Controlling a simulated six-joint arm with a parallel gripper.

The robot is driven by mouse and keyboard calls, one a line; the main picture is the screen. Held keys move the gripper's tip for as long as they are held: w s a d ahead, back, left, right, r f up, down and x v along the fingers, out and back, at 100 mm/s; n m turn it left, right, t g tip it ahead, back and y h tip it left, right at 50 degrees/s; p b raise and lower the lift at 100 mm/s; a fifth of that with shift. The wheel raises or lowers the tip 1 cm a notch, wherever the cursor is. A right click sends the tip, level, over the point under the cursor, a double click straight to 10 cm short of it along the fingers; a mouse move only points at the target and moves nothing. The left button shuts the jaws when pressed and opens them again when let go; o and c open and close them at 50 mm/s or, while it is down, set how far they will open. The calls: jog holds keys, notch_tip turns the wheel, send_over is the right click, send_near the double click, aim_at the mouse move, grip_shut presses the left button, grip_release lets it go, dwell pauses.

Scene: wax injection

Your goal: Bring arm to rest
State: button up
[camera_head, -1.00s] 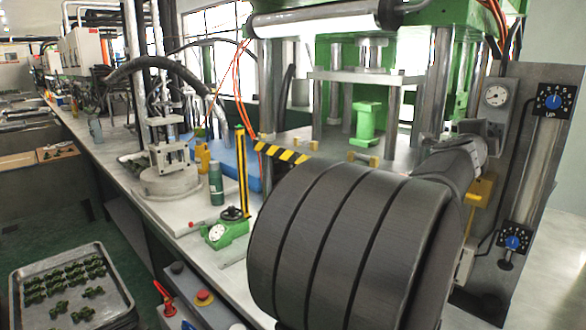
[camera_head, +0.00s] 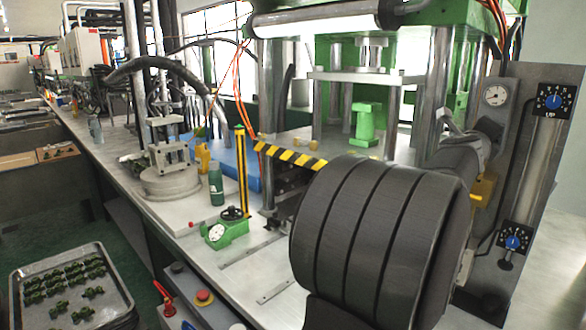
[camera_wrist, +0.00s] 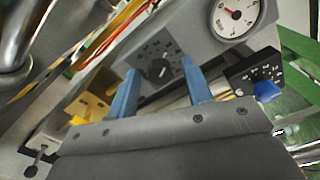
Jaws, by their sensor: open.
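My gripper (camera_wrist: 158,85) shows in the wrist view with two blue fingers set well apart and nothing between them. Past the fingers is a grey panel with a black dial plate, and a round pressure gauge (camera_wrist: 236,16) at upper right. In the head view my dark, ribbed arm fills the lower right, in front of the green press (camera_head: 405,45). The arm hides part of the press base, and the gripper fingers cannot be made out there.
A grey control panel (camera_head: 535,150) with blue knobs stands at the right. A yellow-black striped bar (camera_head: 290,157) crosses left of my arm. A green bottle (camera_head: 216,186) and a green gauge stand (camera_head: 226,230) are on the bench. A tray (camera_head: 118,297) of green parts sits lower left.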

jog(key=m, duration=0.4)
jog(key=shift+m, duration=0.3)
jog(key=o, duration=1.2)
jog(key=s+a+f+n, duration=0.6)
jog(key=a+f+n, duration=0.15)
jog(key=n, duration=0.65)
jog(key=s+a+f+n, duration=0.65)
jog(key=f+n, duration=0.25)
jog(key=n, duration=0.4)
jog(key=x, duration=0.9)
jog(key=shift+s+d+r, duration=0.15)
jog(key=shift+d+r, duration=0.05)
jog(key=shift+d, duration=0.15)
jog(key=shift+a, duration=0.1)
jog(key=v, duration=0.9)
jog(key=shift+s+a, duration=0.25)
jog(key=shift+s, duration=0.1)
